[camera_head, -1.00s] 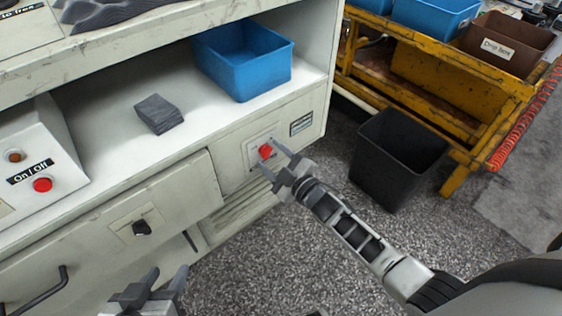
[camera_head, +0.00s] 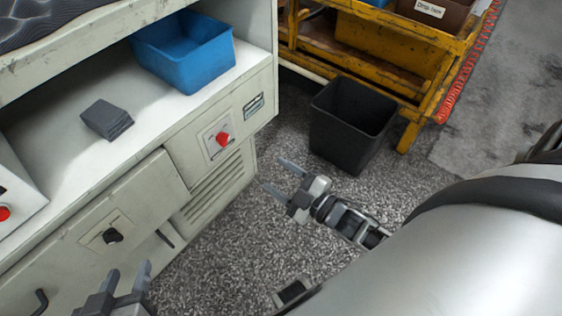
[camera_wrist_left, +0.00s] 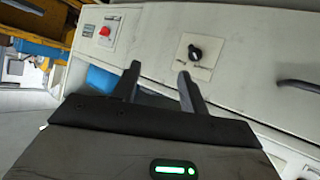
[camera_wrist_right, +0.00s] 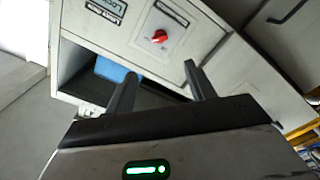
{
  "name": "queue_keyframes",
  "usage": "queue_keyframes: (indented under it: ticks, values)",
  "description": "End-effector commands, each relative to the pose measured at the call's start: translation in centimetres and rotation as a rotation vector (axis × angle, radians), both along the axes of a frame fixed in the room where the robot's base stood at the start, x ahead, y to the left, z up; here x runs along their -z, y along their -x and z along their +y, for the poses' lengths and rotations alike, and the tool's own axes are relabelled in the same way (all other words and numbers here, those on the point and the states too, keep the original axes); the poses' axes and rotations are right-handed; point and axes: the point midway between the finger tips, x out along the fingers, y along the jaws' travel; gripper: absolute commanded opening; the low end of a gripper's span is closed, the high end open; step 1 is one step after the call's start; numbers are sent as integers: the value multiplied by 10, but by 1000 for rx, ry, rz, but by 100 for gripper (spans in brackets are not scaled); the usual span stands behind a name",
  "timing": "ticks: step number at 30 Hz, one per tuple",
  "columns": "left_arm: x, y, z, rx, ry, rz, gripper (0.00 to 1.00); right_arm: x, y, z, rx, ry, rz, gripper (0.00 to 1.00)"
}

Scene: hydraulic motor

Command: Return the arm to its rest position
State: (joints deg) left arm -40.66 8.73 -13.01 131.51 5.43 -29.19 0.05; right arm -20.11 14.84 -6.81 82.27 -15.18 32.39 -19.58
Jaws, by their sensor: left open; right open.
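My right gripper (camera_head: 280,180) is open and empty in the head view, above the speckled floor and apart from the cabinet (camera_head: 215,180). Its fingers (camera_wrist_right: 160,85) also show apart in the right wrist view. A red knob (camera_head: 222,139) is on the cabinet's front panel, left of the right gripper; it also shows in the right wrist view (camera_wrist_right: 159,36). My left gripper (camera_head: 127,280) is open and empty at the bottom left, in front of the cabinet. In the left wrist view its fingers (camera_wrist_left: 158,85) are apart, with a black knob (camera_wrist_left: 195,52) beyond them.
A blue bin (camera_head: 185,55) and a dark grey block (camera_head: 107,119) are on the cabinet shelf. A black bin (camera_head: 350,125) stands on the floor before a yellow rack (camera_head: 385,60). A brown box (camera_head: 435,12) is on the rack.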

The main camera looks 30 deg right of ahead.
Motion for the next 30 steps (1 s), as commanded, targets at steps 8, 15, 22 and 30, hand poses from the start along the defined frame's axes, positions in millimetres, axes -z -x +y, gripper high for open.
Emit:
queue_keyframes:
  ticks: [8,15,22,30]
  values:
    - [0,0,0,0,0,0,44,0,0,0,0,1,0,55]
    - [-1,0,-1,0,3,2,44,-1,0,0,2,-2,3,55]
    - [-30,2,0,-4,-6,26,44,-54,15,21,112,-195,219,55]
    - [-54,3,7,-16,-36,64,44,-128,67,63,266,-561,668,55]
